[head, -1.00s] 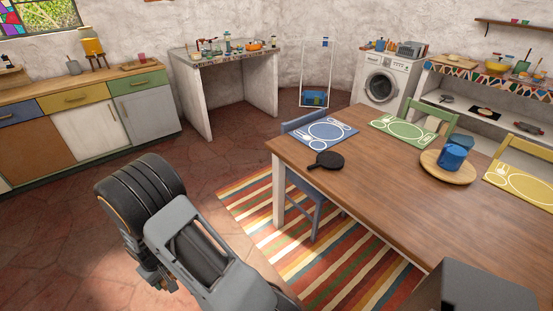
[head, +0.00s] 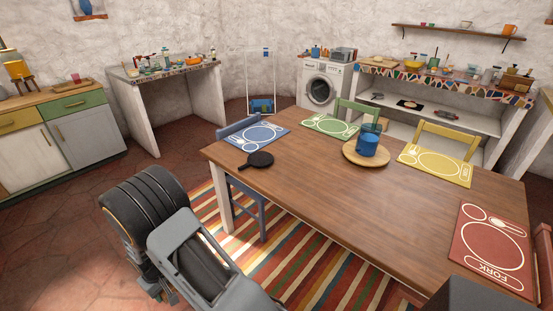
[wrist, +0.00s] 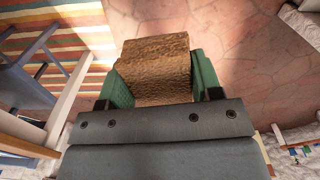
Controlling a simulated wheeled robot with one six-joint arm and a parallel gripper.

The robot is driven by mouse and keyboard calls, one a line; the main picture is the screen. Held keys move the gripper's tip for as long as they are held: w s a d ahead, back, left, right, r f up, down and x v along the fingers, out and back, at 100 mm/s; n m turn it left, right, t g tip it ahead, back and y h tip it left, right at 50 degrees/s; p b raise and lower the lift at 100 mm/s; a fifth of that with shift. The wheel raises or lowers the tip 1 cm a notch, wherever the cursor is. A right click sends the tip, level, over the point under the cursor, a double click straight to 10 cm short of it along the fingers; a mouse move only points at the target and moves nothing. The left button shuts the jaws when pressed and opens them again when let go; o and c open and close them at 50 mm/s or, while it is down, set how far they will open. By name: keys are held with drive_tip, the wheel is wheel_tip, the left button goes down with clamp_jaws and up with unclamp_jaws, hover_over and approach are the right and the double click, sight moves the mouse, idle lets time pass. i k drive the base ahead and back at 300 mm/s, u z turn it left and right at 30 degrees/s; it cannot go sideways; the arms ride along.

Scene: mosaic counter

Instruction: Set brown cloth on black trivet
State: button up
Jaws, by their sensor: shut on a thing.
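The brown cloth (wrist: 155,65) is a rough, folded block in the wrist view. My gripper (wrist: 160,85) is shut on it, with a green finger on either side, and holds it above the tiled floor. In the head view my arm is at lower left, and I cannot make out the cloth there. I cannot tell for sure which thing is the black trivet. A dark flat piece (head: 410,104) with something small and pale on it lies on the shelf under the right mosaic counter, far from my arm.
The wooden table (head: 310,185) stands ahead and right, with placemats, a black round paddle-like thing (head: 261,159) and a blue cup (head: 367,142). A blue chair (head: 245,205) stands at its left end. Another mosaic counter (head: 125,75) is at back left. Floor left of the table is open.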

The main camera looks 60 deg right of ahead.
sight(261, 158)
drive_tip(key=z, duration=1.2)
drive_tip(key=i, duration=0.1)
